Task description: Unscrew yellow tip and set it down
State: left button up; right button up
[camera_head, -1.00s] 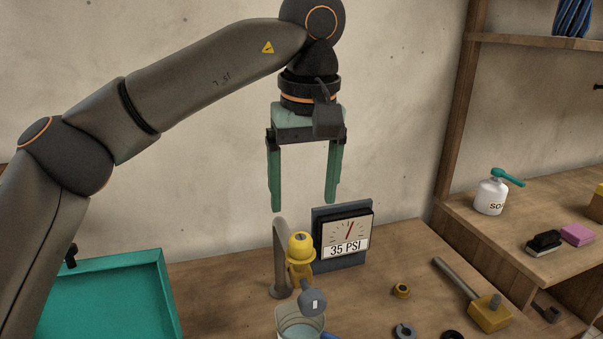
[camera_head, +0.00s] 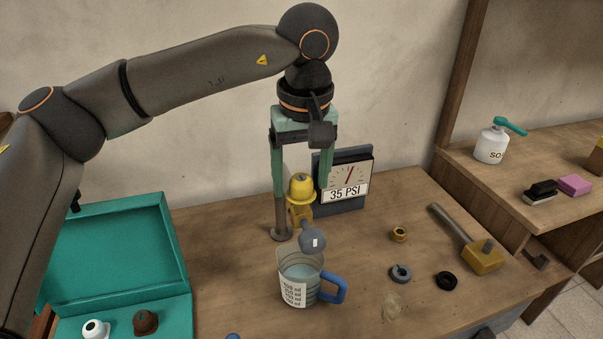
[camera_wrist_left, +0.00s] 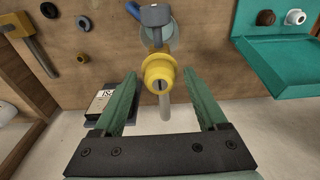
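The yellow tip (camera_head: 301,186) sits on top of an upright fitting on a grey post at the back of the bench. It also shows in the left wrist view (camera_wrist_left: 159,69), between my fingers. My left gripper (camera_head: 301,190) points down, with one green finger on each side of the tip. It is open, and gaps show between fingers and tip in the left wrist view (camera_wrist_left: 160,85). A grey round knob (camera_head: 311,237) juts from the front of the fitting, above a measuring jug (camera_head: 301,270) with a blue handle. My right gripper is not in view.
A gauge reading 35 PSI (camera_head: 345,190) stands close behind the right finger. A teal open case (camera_head: 110,232) lies at left with a white and a brown piece. A brass nut, rings and a mallet (camera_head: 481,257) lie at right.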

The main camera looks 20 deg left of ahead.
pick_arm(q)
grip_shut()
jog(key=n, duration=0.5)
jog(key=shift+d+g, duration=0.1)
jog(key=shift+g, duration=0.2)
jog(key=n, duration=0.7)
jog(key=shift+w+g+y, duration=0.15)
jog(key=shift+g+y, duration=0.15)
jog(key=shift+c, duration=1.9)
grip_release()
jog(key=shift+o, duration=1.2)
